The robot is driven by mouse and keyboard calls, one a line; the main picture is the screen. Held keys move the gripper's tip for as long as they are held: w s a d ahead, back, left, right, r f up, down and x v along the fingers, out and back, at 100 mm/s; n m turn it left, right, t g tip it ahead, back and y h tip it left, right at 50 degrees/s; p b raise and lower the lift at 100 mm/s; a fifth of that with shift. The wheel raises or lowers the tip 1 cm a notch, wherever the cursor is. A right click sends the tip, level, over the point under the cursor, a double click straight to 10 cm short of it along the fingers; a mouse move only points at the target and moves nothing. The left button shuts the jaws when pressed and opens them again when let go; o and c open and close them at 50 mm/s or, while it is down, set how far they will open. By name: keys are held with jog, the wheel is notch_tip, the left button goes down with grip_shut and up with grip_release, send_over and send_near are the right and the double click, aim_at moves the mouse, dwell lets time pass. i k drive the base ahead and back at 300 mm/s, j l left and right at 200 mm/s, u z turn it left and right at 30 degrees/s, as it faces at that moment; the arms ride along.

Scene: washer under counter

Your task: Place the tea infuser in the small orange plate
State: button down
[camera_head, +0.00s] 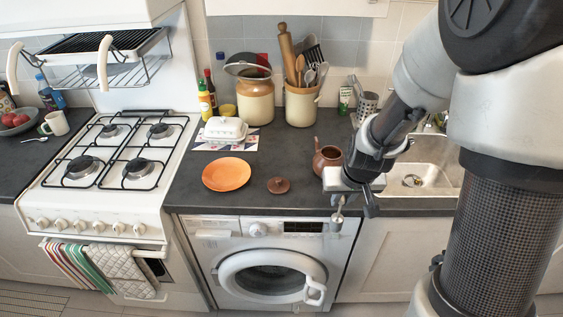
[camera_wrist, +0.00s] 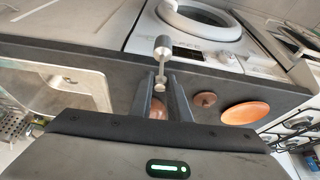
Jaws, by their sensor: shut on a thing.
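The small orange plate (camera_head: 226,174) lies flat on the dark counter, left of my gripper; it also shows at the right in the wrist view (camera_wrist: 252,112). My gripper (camera_head: 352,197) is at the counter's front edge, right of the plate and apart from it. It is shut on the tea infuser (camera_head: 337,216), a small silver metal piece hanging in front of the washer's top right corner. In the wrist view the infuser (camera_wrist: 162,47) sticks out beyond the fingertips, held by its narrow end.
A brown teapot (camera_head: 326,160) stands just behind my gripper, and its brown lid (camera_head: 278,185) lies between the gripper and the plate. A white butter dish (camera_head: 224,130) is behind the plate. The stove (camera_head: 108,165) is left, the sink (camera_head: 420,179) right.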

aim_at(227, 175)
jog(key=j, duration=1.6)
